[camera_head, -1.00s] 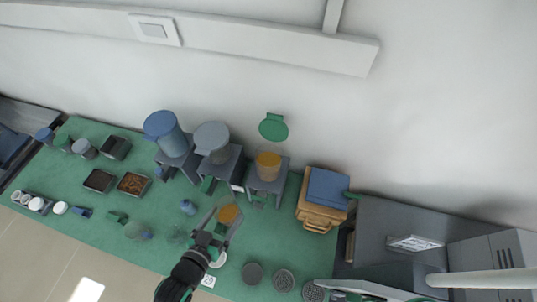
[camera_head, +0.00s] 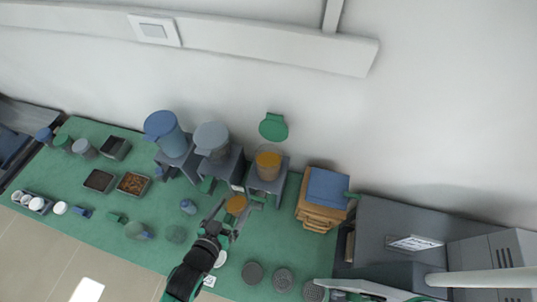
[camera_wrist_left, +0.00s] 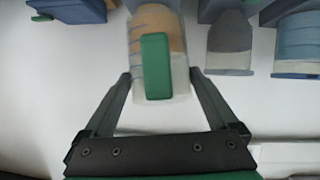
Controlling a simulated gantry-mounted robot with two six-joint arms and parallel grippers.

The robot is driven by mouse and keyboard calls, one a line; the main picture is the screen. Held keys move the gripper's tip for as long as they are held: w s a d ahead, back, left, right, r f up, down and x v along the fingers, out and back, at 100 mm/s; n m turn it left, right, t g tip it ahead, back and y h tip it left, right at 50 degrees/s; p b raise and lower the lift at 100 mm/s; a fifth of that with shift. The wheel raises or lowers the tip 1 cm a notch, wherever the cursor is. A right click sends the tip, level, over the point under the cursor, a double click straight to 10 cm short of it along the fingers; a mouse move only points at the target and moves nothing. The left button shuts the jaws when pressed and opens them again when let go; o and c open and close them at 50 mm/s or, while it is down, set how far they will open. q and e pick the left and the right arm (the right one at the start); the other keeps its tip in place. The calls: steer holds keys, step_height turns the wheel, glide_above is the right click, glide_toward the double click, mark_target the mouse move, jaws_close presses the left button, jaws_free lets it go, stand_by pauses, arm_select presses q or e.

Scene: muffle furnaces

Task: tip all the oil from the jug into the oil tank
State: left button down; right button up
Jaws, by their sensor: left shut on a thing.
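My left gripper (camera_head: 225,222) is shut on a clear jug of orange oil (camera_head: 236,204). In the left wrist view the jug (camera_wrist_left: 138,98) sits between the two fingers, its green handle (camera_wrist_left: 156,66) facing the camera. That view appears upside down, and the jug looks roughly upright. The oil tank (camera_head: 268,172) is a clear vessel with orange oil on a grey stand, up and to the right of the jug. Its green lid (camera_head: 273,127) is open. The jug is apart from the tank. My right gripper is not in view.
A grey-lidded tank (camera_head: 211,137) and a blue-lidded tank (camera_head: 165,128) stand left of the oil tank. A wooden crate (camera_head: 314,215) with a blue top stands to its right. Dark round discs (camera_head: 252,272) lie on the green bench (camera_head: 292,245).

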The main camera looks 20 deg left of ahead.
arm_select(q)
steer(key=w+d+r+b, duration=0.1)
steer(key=w+d+b, duration=0.3)
steer(key=w, duration=0.7)
steer(key=w+d+r+b, duration=0.2)
steer(key=w+d+b, duration=0.3)
steer(key=w, duration=0.6)
steer(key=shift+w+d+r+b, duration=0.2)
steer(key=shift+w+b, duration=0.2)
stand_by(4.6)
steer(key=shift+n, duration=0.3)
steer(key=shift+r+h, duration=0.1)
steer(key=shift+h, duration=0.4)
